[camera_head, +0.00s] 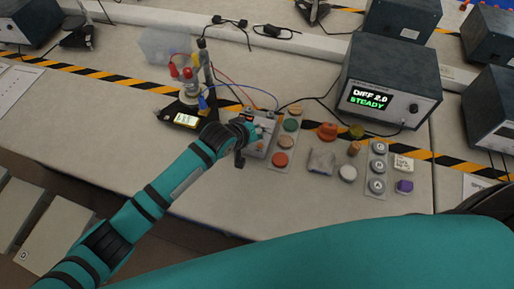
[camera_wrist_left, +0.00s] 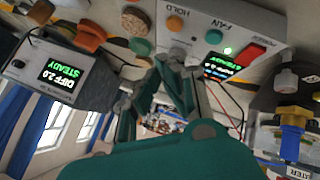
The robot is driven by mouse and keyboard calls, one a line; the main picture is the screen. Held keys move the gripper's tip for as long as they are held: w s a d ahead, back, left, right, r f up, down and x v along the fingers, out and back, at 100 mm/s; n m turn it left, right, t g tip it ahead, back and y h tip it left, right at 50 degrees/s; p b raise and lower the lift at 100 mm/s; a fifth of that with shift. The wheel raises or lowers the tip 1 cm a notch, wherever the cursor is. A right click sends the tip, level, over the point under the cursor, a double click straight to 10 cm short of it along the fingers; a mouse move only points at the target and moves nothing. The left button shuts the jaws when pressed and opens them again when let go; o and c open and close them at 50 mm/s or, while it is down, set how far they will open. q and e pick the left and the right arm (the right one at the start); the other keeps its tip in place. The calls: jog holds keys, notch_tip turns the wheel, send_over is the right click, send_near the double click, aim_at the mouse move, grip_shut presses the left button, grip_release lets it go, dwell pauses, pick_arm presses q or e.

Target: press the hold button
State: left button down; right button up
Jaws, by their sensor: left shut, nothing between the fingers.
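A grey control box (camera_head: 258,134) stands on the bench, partly covered by my left gripper (camera_head: 244,132) in the head view. Contact cannot be told. My right gripper is not in view.
A strip of coloured round buttons (camera_head: 283,158) lies right of the box. A stand with wires (camera_head: 190,95) is to the left. A dark display unit (camera_head: 390,80) reading DIFF 2.0 STEADY is behind right. Loose knobs lie to the right; the bench front is clear.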

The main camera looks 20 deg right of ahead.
aim_at(260, 146)
pick_arm(q)
jog(key=shift+w+a+f, duration=0.1)
jog(key=shift+a+f, duration=0.1)
jog(key=shift+f, duration=0.6)
jog(key=shift+d+f+b, duration=0.1)
jog(key=shift+f+b, duration=0.15)
jog(key=shift+b, duration=0.05)
jog(key=shift+d, duration=0.15)
jog(key=shift+s+d, duration=0.1)
jog(key=shift+s, duration=0.1)
jog(key=shift+a, duration=0.2)
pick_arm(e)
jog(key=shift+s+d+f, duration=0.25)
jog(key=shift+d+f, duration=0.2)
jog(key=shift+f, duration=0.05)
pick_arm(q)
jog(key=shift+w, duration=0.1)
jog(key=shift+d, duration=0.1)
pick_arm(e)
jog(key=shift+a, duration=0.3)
pick_arm(q)
jog(key=shift+f, duration=0.15)
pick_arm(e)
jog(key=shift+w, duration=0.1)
